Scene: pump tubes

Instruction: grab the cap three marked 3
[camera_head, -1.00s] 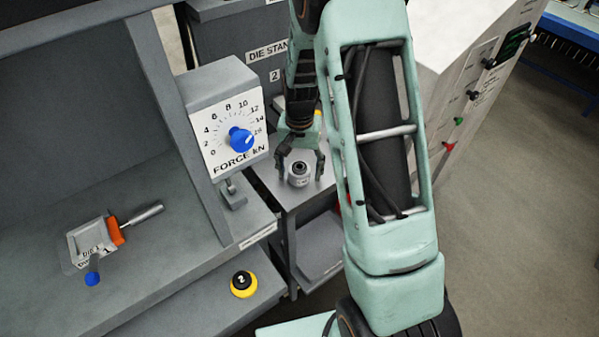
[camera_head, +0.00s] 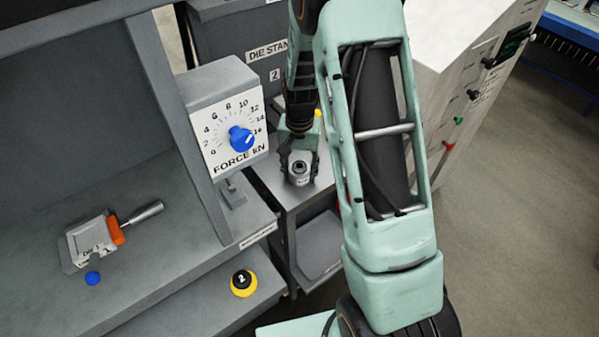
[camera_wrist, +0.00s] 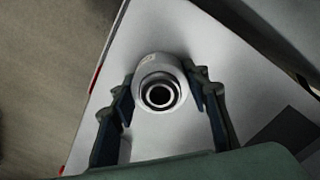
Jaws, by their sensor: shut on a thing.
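A small grey round cap (camera_head: 300,170) with a dark ring-shaped opening on top sits on the light shelf top of a grey stand. Its marking is too small to read. My gripper (camera_head: 301,168) reaches down over the shelf with its fingers on either side of the cap, shut on it. In the wrist view the cap (camera_wrist: 158,85) stands between the two dark finger pads (camera_wrist: 160,90), its hollow opening facing the camera.
A grey press with a blue force knob (camera_head: 241,138) stands left of the gripper. A die (camera_head: 97,240) with an orange-collared handle lies on the press bed. A white cabinet (camera_head: 455,60) stands right.

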